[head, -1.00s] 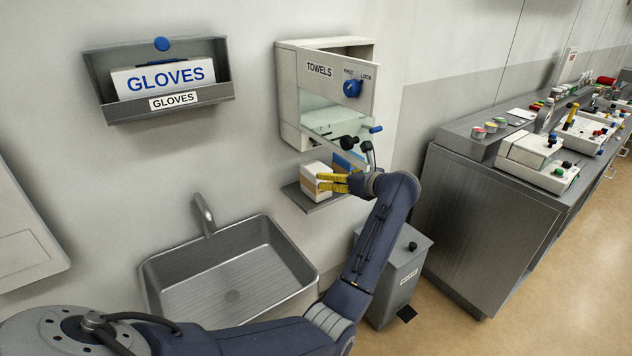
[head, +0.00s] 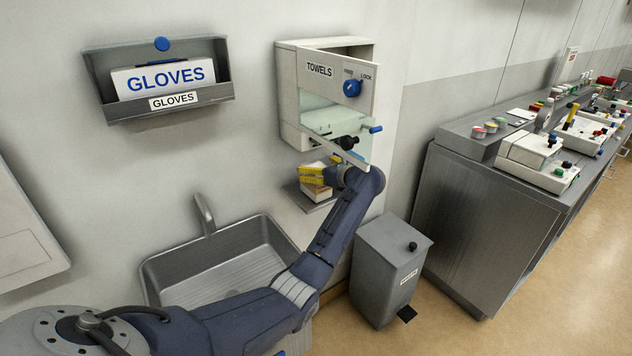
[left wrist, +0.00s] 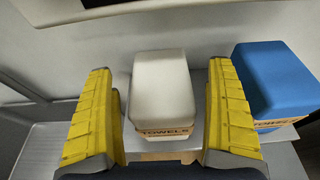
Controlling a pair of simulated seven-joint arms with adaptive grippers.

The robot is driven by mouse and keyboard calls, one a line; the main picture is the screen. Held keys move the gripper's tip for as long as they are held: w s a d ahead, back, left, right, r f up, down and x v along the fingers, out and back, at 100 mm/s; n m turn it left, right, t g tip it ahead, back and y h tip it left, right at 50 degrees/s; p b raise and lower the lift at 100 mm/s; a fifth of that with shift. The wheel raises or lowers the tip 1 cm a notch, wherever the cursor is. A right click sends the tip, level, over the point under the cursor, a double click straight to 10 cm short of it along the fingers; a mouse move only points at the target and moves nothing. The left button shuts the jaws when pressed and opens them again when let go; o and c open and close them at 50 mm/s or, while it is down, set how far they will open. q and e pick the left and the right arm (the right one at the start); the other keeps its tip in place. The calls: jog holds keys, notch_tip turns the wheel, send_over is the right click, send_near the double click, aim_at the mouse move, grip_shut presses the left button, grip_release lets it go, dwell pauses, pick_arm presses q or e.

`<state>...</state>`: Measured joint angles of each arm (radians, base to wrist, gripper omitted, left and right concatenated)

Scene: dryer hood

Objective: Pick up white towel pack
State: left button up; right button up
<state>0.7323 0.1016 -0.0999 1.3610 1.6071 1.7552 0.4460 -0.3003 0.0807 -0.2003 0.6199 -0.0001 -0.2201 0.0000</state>
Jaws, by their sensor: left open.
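The white towel pack (left wrist: 160,95), with a brown band reading TOWELS, stands upright on a small shelf. In the left wrist view it sits between the two yellow fingers of my left gripper (left wrist: 161,85), with a gap on each side. In the head view the white pack (head: 315,191) is partly hidden by my left gripper (head: 312,175), which is open over it. The blue towel pack (left wrist: 272,82) stands just right of the right finger; in the head view my arm hides it. My right gripper is not in view.
The towel dispenser (head: 318,69) hangs above the shelf, its hinged front tilted open close over my wrist. The shelf (head: 318,206) is narrow. A sink (head: 225,262) lies below left, a waste bin (head: 392,270) below right, and a gloves box (head: 163,77) upper left.

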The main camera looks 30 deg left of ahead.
pick_arm(q)
jog(key=shift+w+a+f, duration=0.2)
jog(key=shift+a+f, duration=0.05)
jog(key=shift+a, duration=0.35)
jog(key=c, duration=1.6)
jog(key=shift+c, duration=0.4)
jog(key=shift+r, duration=0.15)
